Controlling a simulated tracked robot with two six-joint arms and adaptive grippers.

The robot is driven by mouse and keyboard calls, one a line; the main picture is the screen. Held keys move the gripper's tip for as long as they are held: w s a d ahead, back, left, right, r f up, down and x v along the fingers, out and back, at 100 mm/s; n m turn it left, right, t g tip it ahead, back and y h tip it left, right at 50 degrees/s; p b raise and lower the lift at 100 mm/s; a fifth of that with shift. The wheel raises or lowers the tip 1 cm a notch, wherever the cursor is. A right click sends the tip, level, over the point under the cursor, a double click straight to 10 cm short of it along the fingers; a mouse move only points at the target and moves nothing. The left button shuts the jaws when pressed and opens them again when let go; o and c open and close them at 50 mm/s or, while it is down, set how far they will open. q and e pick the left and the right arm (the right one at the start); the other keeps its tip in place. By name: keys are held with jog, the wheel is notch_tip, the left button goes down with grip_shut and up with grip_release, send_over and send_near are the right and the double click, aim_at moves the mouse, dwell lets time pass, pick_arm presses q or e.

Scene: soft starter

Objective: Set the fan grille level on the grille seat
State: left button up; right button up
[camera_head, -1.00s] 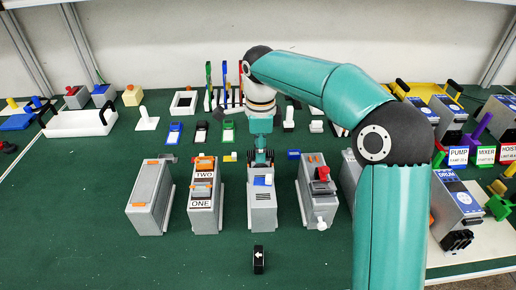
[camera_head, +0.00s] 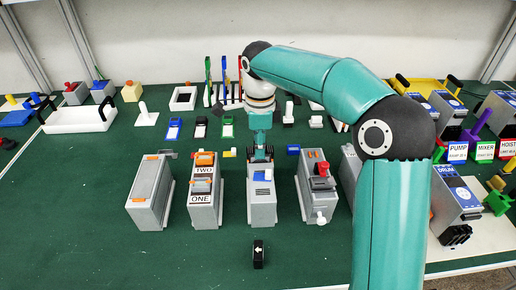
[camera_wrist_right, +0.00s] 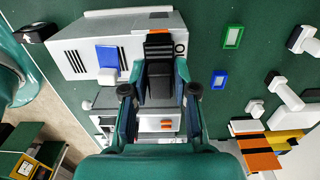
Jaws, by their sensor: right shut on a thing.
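My right gripper (camera_head: 261,154) points down at the back end of the third grey unit (camera_head: 262,208), which has a blue patch and a white part on top. In the right wrist view my right gripper (camera_wrist_right: 158,100) is shut on a black slatted piece, which looks like the fan grille (camera_wrist_right: 158,55). The grille lies over the end of the grey unit (camera_wrist_right: 75,55), near an orange part. I cannot tell whether it touches the unit or is level. The grille seat is hidden or cannot be made out. My left gripper is not in view.
Grey units stand on both sides: one marked ONE and TWO (camera_head: 204,205) to the left, one with a red part (camera_head: 318,195) to the right. A black arrow block (camera_head: 258,255) lies in front. Small coloured pieces lie behind. The green front left is clear.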

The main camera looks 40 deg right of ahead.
jog(key=shift+f, duration=0.25)
jog(key=o, duration=1)
jog(key=shift+o, duration=0.4)
jog(key=o, duration=0.5)
jog(key=shift+s+r, duration=0.1)
jog(key=shift+r, duration=0.05)
jog(key=shift+r+p, duration=3.2)
jog(key=shift+r, duration=0.2)
